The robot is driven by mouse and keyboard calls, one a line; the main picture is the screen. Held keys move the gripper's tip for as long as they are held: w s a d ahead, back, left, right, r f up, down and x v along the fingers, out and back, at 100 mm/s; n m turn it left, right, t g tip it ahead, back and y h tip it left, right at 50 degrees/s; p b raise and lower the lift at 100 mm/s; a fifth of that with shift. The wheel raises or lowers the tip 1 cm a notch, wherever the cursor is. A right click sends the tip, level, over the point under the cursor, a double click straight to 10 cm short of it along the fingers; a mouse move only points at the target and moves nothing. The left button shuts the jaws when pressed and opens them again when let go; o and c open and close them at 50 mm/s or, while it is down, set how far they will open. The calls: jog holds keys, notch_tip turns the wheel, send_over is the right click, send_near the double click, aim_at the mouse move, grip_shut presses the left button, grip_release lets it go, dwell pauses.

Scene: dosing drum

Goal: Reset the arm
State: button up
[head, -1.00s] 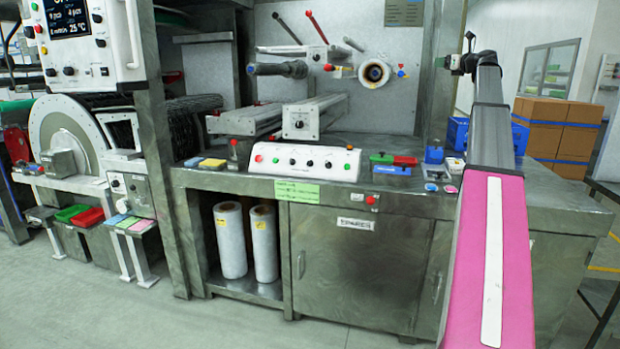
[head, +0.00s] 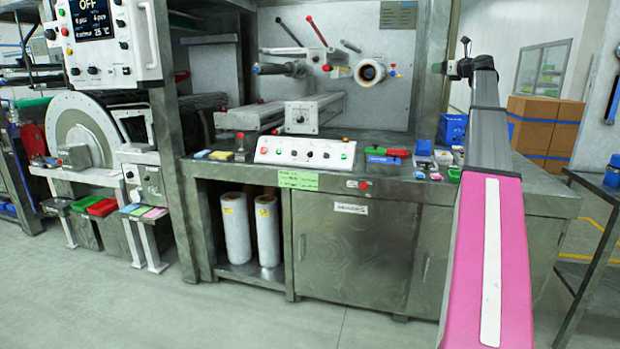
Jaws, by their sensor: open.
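My arm rises on the right of the head view, with a pink lower link and a grey upper link. My gripper (head: 452,68) is at its far top end, small and dark, pointing left in front of the machine's right post. It looks open with nothing in it, and its finger details are too small to make out. It appears apart from the steel bench (head: 400,187) below it.
The bench carries a white button panel (head: 304,152), small coloured bins (head: 388,156) and a roll spindle (head: 369,72). A drum machine (head: 85,135) stands left. Cardboard boxes (head: 543,125) and a dark-framed table (head: 595,300) are right. The front floor is clear.

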jog(key=s+a+f+n+g+h, duration=0.1)
jog(key=s+a+f+n+g, duration=0.45)
jog(key=f, duration=0.95)
jog(key=s+a+f+n+h, duration=0.1)
jog(key=s+a+f+n, duration=0.15)
jog(key=a+f, duration=0.95)
jog(key=s+a+f+n+g+h, duration=0.1)
jog(key=s+a+f+n+g, duration=0.25)
jog(key=f, duration=1.55)
jog(key=s+a+f+n+g+h, duration=0.1)
jog(key=s+a+f+n, duration=0.3)
jog(key=s+f, duration=0.3)
jog(key=s+a+f+n+g, duration=0.1)
jog(key=s+a+f+n, duration=0.3)
jog(key=f, duration=0.4)
jog(key=s+a+f+n+g+h, duration=0.2)
jog(key=s+f+n, duration=0.3)
jog(key=s, duration=0.5)
jog(key=s+a+f+n+g+h, duration=0.1)
jog(key=s+f+n+g+h, duration=0.1)
jog(key=s+f+n, duration=0.3)
jog(key=s+f, duration=0.3)
jog(key=s, duration=0.3)
jog(key=shift+s+a+f+g, duration=0.15)
jog(key=shift+s+a+g, duration=0.15)
jog(key=shift+a, duration=0.1)
jog(key=shift+d+n, duration=0.1)
jog(key=shift+n, duration=0.15)
